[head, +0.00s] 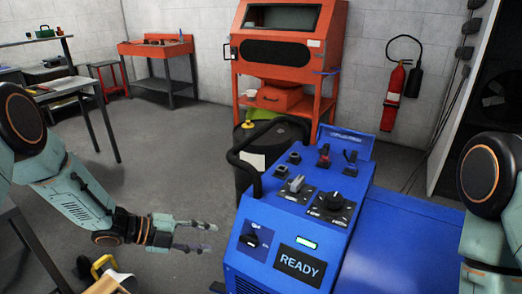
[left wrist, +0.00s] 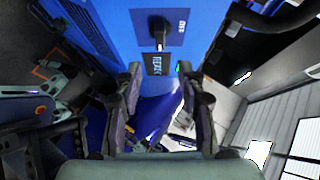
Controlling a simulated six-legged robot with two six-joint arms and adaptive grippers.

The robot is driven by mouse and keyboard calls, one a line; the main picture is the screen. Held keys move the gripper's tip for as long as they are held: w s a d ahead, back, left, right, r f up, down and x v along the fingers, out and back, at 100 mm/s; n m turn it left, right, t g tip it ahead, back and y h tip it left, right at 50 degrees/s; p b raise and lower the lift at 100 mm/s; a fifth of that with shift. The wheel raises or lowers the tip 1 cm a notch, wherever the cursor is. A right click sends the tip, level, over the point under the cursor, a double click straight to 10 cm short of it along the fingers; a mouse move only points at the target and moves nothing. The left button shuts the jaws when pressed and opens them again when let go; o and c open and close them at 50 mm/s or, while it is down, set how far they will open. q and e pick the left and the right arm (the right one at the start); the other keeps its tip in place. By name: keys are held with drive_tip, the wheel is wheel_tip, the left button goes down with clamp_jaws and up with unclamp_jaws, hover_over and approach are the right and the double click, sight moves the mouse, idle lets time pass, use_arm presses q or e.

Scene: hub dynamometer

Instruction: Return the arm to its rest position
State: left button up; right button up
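My left gripper (head: 210,238) is open and empty, just left of the blue control console (head: 345,245). Its two fingers are spread apart with a gap between them. In the left wrist view the open left gripper (left wrist: 160,82) points at the console's blue front (left wrist: 115,25), with nothing between the fingertips. The console's rotary switch (head: 251,240) and lit READY display (head: 300,263) face me, and the switch also shows in the left wrist view (left wrist: 160,38). My right arm's upper part is at the right edge; its gripper is out of view.
The sloped panel holds a black knob (head: 335,199), a grey lever (head: 296,184) and a red switch (head: 323,156). A black drum (head: 258,175) is behind. A workbench (head: 65,87) is far left; grey floor between is open.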

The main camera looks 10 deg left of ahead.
use_arm(q)
drive_tip(key=s+d+f+n+y, duration=0.1)
drive_tip(key=s+f+n+y, duration=0.7)
drive_tip(key=n, duration=1.2)
drive_tip(key=s+f+n+g+y, duration=0.1)
drive_tip(key=s+f+n+g, duration=0.1)
drive_tip(key=s, duration=1.1)
drive_tip(key=s+a+f+n+g+y, duration=0.1)
drive_tip(key=s+n+g, duration=0.3)
drive_tip(key=s, duration=1)
drive_tip(key=shift+s+a+f+y, duration=0.15)
drive_tip(key=shift+a+f+y, duration=0.1)
drive_tip(key=shift+f+y, duration=0.25)
drive_tip(key=shift+f, duration=0.1)
